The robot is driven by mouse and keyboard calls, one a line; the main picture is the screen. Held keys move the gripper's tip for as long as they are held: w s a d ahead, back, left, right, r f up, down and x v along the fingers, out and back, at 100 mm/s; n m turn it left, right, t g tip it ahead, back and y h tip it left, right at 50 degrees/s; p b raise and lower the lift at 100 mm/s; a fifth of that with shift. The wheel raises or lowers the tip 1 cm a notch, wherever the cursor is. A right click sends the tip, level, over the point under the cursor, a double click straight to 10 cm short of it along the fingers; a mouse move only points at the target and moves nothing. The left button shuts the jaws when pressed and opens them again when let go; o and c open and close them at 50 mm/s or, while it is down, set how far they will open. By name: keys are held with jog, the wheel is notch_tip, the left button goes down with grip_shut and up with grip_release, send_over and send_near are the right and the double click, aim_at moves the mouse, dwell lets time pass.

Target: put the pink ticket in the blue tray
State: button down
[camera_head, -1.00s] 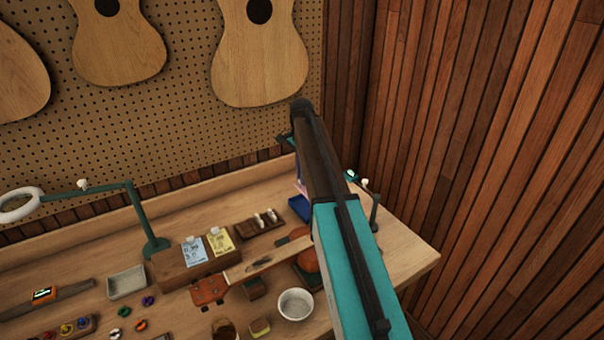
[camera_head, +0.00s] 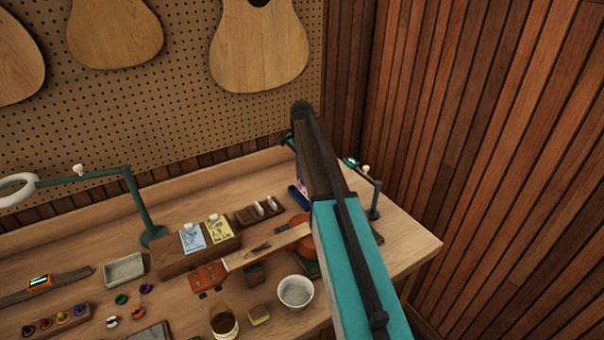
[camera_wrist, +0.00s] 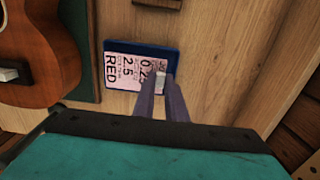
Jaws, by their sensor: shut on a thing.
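The pink ticket (camera_wrist: 132,66), printed with dark text including "RED", lies within the outline of the blue tray (camera_wrist: 112,46) in the wrist view. My gripper (camera_wrist: 161,82) is shut on the small white tab at the ticket's right edge. Whether the ticket touches the tray floor or hangs just above it, I cannot tell. In the head view the blue tray (camera_head: 295,196) is partly hidden behind my arm, with only a sliver of the ticket showing beside it.
A ukulele (camera_wrist: 38,52) lies on a green mat left of the tray in the wrist view. A wooden block (camera_head: 184,257) holds blue and yellow tickets. A white bowl (camera_head: 296,291) and a lamp (camera_head: 139,205) also stand on the bench. A green-armed stand (camera_head: 372,190) is right of my arm.

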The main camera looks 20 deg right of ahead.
jog(key=shift+f+b, duration=0.5)
jog(key=shift+f, duration=1.1)
jog(key=c, duration=1.7)
grip_release()
jog(key=shift+o, duration=0.3)
jog(key=shift+w, duration=0.1)
jog(key=shift+a+r, duration=0.1)
jog(key=shift+r, duration=0.1)
jog(key=shift+w+r+p, duration=0.1)
jog(key=shift+r+p, duration=0.35)
jog(key=shift+r, duration=0.1)
jog(key=shift+o, duration=0.3)
jog(key=shift+s+r+p, duration=0.2)
jog(key=shift+r+p, duration=1.25)
jog(key=shift+r, duration=1.3)
